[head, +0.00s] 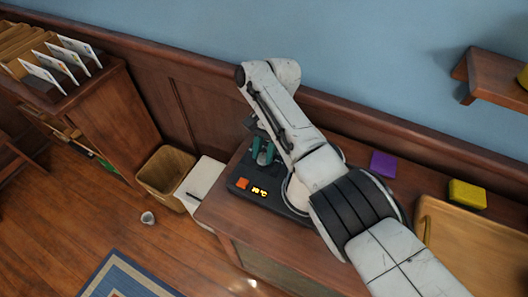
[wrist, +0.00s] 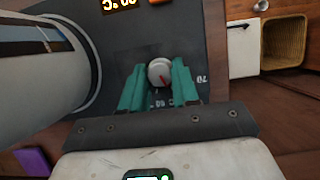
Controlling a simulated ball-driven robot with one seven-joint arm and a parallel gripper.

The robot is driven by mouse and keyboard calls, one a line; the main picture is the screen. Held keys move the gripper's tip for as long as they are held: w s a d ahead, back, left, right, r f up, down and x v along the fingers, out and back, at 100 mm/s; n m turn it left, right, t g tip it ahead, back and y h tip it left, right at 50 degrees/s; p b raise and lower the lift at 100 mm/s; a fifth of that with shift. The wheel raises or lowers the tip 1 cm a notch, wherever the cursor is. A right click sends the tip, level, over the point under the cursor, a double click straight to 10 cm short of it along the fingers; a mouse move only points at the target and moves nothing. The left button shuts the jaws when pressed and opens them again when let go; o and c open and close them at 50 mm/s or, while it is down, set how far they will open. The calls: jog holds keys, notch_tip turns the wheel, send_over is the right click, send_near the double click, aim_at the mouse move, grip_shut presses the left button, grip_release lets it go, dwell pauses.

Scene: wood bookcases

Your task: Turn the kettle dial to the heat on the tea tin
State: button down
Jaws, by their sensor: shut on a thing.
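The kettle's dark base (head: 243,176) stands on the wooden counter. In the head view my gripper (head: 263,154) is at the base. The pale kettle (wrist: 35,60) stands beside the dial, mostly hidden by my arm in the head view. I cannot tell which block is the tea tin.
A purple block (head: 383,164) and a yellow block (head: 467,194) are right of my arm, the yellow one by a wooden tray (head: 440,215). A waste basket (head: 165,172) and white box (head: 201,183) stand left of the counter. A wall shelf (head: 495,82) is upper right.

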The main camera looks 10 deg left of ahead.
dwell(0.3)
jog(key=c, duration=0.8)
grip_release()
jog(key=shift+c, duration=0.2)
jog(key=b+v, duration=0.1)
jog(key=v, duration=1)
jog(key=shift+b, duration=0.3)
jog(key=shift+f, duration=0.1)
